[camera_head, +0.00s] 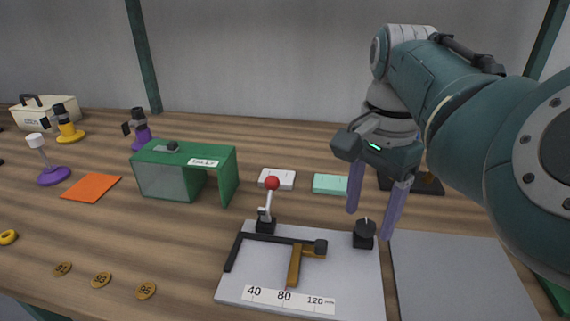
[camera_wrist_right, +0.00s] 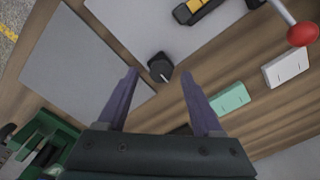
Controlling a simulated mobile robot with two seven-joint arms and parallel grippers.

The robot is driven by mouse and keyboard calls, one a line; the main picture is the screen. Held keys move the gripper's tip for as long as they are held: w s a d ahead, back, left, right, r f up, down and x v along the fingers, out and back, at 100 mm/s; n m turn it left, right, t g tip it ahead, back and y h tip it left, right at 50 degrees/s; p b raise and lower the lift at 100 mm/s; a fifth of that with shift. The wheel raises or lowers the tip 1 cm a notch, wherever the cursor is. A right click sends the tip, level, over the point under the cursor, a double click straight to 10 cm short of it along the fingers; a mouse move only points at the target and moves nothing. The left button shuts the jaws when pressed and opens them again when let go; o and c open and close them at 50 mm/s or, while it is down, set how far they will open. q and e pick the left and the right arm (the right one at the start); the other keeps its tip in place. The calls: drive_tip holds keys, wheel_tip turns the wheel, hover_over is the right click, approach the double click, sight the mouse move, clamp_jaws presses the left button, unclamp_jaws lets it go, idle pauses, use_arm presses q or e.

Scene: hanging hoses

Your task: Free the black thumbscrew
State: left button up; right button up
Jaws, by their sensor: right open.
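A black knob (camera_head: 365,236) with a pale line on its top, which looks like the black thumbscrew, stands at the upper right corner of a light grey board (camera_head: 345,272). It also shows in the right wrist view (camera_wrist_right: 159,66). My right gripper (camera_head: 371,223) is open, its purple fingers pointing down. In the right wrist view, the fingertips (camera_wrist_right: 159,74) lie to either side of the knob, with gaps. I cannot tell how far above it they are or whether either touches. My left gripper is in neither view.
The board carries a black bar (camera_head: 275,238), an ochre T-shaped piece (camera_head: 295,266) and a scale label. White (camera_head: 277,179) and mint (camera_head: 330,184) boxes lie farther back. A bare grey panel (camera_head: 460,275) lies to the right.

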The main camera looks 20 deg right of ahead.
drive_tip(key=shift+f, duration=0.7)
drive_tip(key=shift+w, duration=0.1)
clamp_jaws()
